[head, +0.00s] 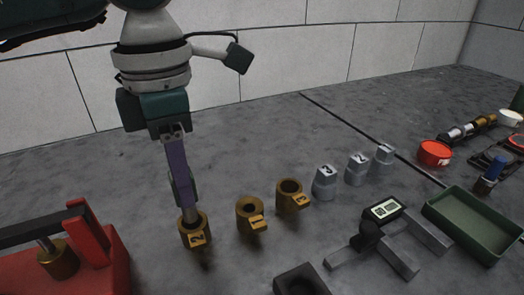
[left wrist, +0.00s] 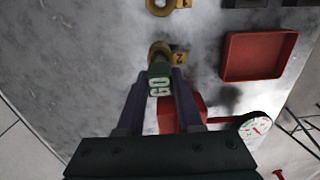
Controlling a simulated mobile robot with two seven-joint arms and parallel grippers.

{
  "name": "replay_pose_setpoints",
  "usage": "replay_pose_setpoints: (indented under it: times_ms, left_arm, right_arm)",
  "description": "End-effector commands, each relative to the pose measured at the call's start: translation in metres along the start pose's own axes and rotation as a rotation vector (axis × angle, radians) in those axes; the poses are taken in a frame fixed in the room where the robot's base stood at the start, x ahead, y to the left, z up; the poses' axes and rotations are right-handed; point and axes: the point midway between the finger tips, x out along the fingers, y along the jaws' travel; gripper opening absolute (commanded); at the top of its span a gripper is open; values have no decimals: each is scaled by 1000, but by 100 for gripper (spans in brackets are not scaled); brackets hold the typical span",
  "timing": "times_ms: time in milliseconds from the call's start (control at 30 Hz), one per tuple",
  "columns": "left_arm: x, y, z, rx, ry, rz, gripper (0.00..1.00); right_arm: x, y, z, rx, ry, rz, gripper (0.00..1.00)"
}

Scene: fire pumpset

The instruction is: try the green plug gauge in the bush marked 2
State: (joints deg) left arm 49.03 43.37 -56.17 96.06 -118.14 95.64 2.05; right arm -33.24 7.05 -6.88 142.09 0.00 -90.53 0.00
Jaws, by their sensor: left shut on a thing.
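The plug gauge (left wrist: 160,84) has a green handle marked GO in the left wrist view. My left gripper (head: 183,195) is shut on this handle, and the fingers point down. The gauge's grey metal end reaches the mouth of the brass bush marked 2 (head: 195,235), which stands on the grey surface. How deep the end sits is hidden. The bush with its number tag also shows just beyond the gauge in the left wrist view (left wrist: 179,58). My right gripper is not in view.
Bush 1 (head: 249,213) and another brass bush (head: 291,194) stand to the right. Several numbered grey blocks (head: 325,182) stand behind. A red fixture (head: 97,245) is at left. A digital caliper (head: 385,209) and green tray (head: 475,222) lie at right.

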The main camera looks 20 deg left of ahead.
Motion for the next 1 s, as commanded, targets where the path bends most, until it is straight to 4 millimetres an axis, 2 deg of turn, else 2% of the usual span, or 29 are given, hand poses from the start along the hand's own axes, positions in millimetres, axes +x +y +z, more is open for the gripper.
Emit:
replay_pose_setpoints:
  times_ms: [700,1000]
  left_arm:
    - [-25,0,0,1,-1,1,0]
    - [-26,0,0,0,-1,1,0]
  right_arm:
    - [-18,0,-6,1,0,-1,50]
    - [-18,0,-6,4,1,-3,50]
